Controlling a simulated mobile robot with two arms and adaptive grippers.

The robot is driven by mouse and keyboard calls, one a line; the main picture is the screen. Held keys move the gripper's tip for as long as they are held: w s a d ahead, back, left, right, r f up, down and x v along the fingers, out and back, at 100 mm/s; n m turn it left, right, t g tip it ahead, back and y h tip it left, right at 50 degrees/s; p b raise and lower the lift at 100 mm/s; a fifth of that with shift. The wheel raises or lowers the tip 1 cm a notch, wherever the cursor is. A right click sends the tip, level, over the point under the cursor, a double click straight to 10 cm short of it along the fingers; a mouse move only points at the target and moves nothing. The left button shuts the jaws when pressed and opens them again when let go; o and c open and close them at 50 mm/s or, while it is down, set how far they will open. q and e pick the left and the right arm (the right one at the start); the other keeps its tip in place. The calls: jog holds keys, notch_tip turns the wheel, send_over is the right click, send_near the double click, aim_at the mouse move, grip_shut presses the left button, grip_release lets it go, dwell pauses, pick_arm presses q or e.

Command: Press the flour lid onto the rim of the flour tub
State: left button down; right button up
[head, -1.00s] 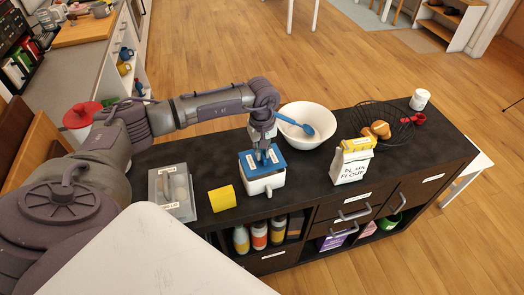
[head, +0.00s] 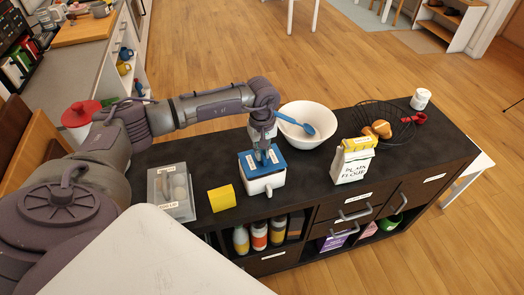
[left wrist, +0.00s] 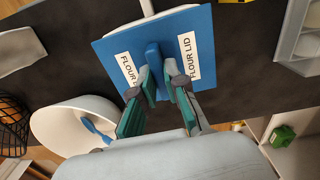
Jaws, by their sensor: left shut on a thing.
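The blue flour lid (head: 254,163) lies over the top of the white flour tub (head: 264,184) on the dark counter. My left gripper (head: 264,156) is above the lid, shut on its raised blue handle. The left wrist view shows the lid (left wrist: 198,28) with its "FLOUR LID" labels and the left gripper's fingertips (left wrist: 158,78) on either side of the handle. The lid hides most of the tub there, so I cannot tell whether it is seated on the rim all round. My right gripper is not in view.
A white bowl (head: 300,115) with a blue spoon (head: 309,129) stands just behind the tub. A yellow block (head: 222,198) and a clear-lidded box (head: 160,200) are to the left. A flour bag (head: 352,162) and wire basket (head: 393,117) stand right.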

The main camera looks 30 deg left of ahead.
pick_arm(q)
jog(key=shift+f+b, duration=0.8)
jog(key=shift+f, duration=0.15)
jog(key=c, duration=1.1)
grip_release()
jog(key=shift+r+p, duration=1.4)
jog(key=shift+r, duration=1.15)
